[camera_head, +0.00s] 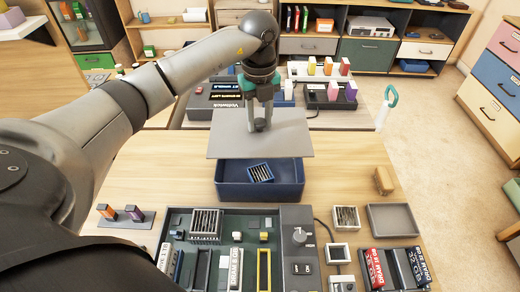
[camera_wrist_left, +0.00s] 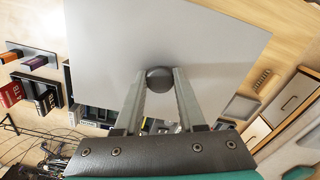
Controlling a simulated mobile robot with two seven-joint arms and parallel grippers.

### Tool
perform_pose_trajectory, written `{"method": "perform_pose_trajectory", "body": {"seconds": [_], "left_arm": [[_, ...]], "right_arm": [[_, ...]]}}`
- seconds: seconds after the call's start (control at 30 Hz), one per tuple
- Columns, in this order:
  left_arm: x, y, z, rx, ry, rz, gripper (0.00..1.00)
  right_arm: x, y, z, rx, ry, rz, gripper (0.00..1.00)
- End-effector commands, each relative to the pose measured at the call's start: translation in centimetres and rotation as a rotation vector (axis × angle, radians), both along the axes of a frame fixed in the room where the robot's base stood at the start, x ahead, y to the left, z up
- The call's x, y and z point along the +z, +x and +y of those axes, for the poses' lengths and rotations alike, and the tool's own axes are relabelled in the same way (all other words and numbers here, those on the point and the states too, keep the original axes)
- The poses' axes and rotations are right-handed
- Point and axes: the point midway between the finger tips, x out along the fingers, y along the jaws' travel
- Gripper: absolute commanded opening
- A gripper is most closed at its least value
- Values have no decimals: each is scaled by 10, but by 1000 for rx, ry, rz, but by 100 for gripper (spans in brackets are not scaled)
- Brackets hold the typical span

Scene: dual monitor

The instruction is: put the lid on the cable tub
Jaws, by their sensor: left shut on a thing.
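The grey flat lid (camera_head: 228,146) hangs level in the head view, above and partly behind the blue cable tub (camera_head: 245,192). My left gripper (camera_head: 260,124) is shut on the lid's knob. In the left wrist view, the fingers (camera_wrist_left: 160,78) pinch a dark round knob (camera_wrist_left: 159,80) in the middle of the lid (camera_wrist_left: 210,45). The lid hides the tub's back part. A small blue slotted block (camera_head: 260,173) shows at the tub's open front. Lid and tub look apart, but the exact gap is unclear. My right gripper is not in view.
A green-grey panel with modules (camera_head: 220,246) and a dark control box (camera_head: 299,238) stand in front of the tub. A grey tray (camera_head: 392,219) and a wooden block (camera_head: 383,180) lie to the right. Bare wood (camera_head: 150,180) is free left of the tub.

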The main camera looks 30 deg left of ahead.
Motion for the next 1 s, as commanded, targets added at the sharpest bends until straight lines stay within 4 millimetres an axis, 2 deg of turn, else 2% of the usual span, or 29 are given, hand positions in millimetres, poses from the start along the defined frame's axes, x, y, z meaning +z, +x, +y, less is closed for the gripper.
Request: {"method": "perform_pose_trajectory", "body": {"seconds": [0.03, 0.2, 0.47, 0.7, 0.9, 0.93, 1.0], "left_arm": [[-17, -1, 0, 1, 0, 5, 0], [-49, 0, 0, -1, 0, 1, 0], [-68, 0, 0, 0, 1, 1, 0], [-102, 0, -1, -2, 0, 1, 0], [-104, -1, 0, -2, 0, 2, 0], [-104, -1, 0, -2, 1, 3, 41], [-104, -1, 0, -2, 2, 4, 49]], "right_arm": [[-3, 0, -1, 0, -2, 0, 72], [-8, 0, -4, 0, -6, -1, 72], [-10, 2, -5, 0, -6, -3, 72], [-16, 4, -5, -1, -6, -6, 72], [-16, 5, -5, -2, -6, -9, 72], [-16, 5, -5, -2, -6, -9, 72], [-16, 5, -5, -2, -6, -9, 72]]}}
